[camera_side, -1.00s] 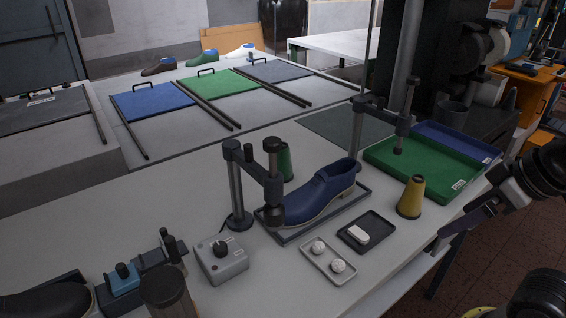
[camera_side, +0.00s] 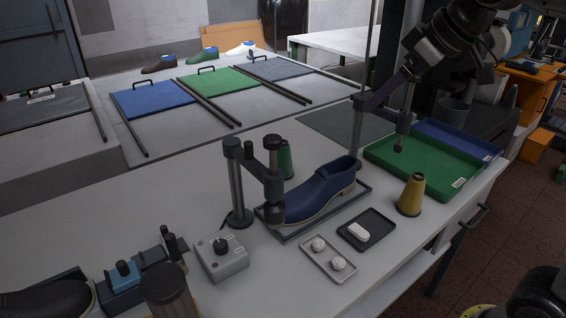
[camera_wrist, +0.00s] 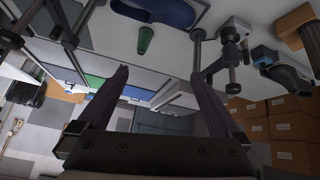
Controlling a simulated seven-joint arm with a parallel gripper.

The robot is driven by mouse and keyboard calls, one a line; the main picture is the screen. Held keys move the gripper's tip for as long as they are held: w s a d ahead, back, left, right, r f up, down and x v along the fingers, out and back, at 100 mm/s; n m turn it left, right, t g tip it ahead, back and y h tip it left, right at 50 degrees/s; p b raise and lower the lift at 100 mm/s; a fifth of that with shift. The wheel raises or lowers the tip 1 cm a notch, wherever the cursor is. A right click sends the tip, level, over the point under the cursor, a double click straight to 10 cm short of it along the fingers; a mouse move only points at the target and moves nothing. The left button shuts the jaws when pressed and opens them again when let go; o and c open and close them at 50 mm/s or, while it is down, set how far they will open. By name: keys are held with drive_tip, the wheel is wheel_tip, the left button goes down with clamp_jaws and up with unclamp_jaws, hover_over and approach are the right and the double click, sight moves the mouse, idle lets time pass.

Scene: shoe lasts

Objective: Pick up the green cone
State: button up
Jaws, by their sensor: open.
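The green cone (camera_side: 286,160) stands on the table behind the blue shoe and the near clamp stand, which partly hides it in the side view. In the wrist view the green cone (camera_wrist: 145,40) shows at the top, beyond and between my fingers, beside the shoe. My gripper (camera_wrist: 160,76) is open with nothing between its fingers. In the side view my gripper (camera_side: 392,86) is high at the upper right, above the green tray and well apart from the cone. Its fingertips overlap the far clamp stand there and are hard to make out.
The blue shoe (camera_side: 318,192) sits on a dark tray in front of the cone. The near clamp stand (camera_side: 238,185) and far clamp stand (camera_side: 357,135) rise on either side. A yellow cone (camera_side: 411,195) and green tray (camera_side: 425,165) are at right.

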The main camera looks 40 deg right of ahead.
drive_tip(key=w, duration=1.2)
drive_tip(key=g, duration=0.3)
hover_over(289, 147)
drive_tip(key=s+d, duration=0.1)
drive_tip(key=s, duration=0.2)
wheel_tip(289, 147, down, 21)
drive_tip(key=shift+y, duration=0.3)
drive_tip(key=x, duration=0.6)
drive_tip(key=shift+w+f, duration=0.3)
drive_tip(key=shift+w, duration=0.05)
drive_tip(key=shift+x, duration=3.2)
drive_tip(key=shift+a, duration=0.1)
drive_tip(key=c, duration=1.5)
